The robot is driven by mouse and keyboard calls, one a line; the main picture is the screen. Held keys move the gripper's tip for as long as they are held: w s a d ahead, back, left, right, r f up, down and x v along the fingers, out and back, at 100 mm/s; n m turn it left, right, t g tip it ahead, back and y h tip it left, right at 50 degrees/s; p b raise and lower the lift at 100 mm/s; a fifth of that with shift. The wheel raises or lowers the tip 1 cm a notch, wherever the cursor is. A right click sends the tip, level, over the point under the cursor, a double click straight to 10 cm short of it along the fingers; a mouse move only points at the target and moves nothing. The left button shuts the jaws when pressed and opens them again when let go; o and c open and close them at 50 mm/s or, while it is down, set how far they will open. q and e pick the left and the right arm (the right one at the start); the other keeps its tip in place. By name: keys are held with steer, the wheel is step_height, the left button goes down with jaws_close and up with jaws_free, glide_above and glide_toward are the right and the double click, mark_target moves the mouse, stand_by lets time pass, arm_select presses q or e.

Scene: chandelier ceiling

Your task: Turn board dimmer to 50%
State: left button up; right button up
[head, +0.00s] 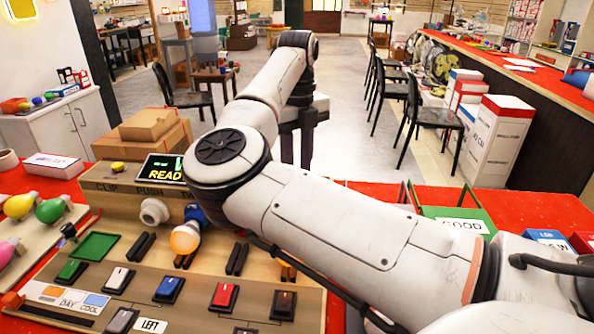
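The wooden board (180,290) fills the lower left of the head view. It carries green, white, blue, red and black rocker switches, and a colour strip (68,298) marked DAY and COOL. A small dark knob or lever (68,231) stands at its left edge. I cannot tell which part is the dimmer; my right arm hides part of the board's right side. An orange-white bulb (185,238) sits in a blue holder and looks lit. My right gripper (297,150) hangs beyond the board, fingers down, apart and seemingly empty. My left gripper is not in view.
Loose coloured bulbs (35,207) lie at the left. A green GOOD bin (460,219) is at the right on the red table. Chairs and a red counter stand farther back.

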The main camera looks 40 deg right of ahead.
steer(key=shift+n, duration=0.9)
steer(key=shift+n+b, duration=0.6)
steer(key=shift+n, duration=0.8)
steer(key=shift+r, duration=0.1)
steer(key=o, duration=1.1)
steer(key=shift+c, duration=0.2)
step_height(320, 180, up, 10)
steer(key=shift+r, duration=0.1)
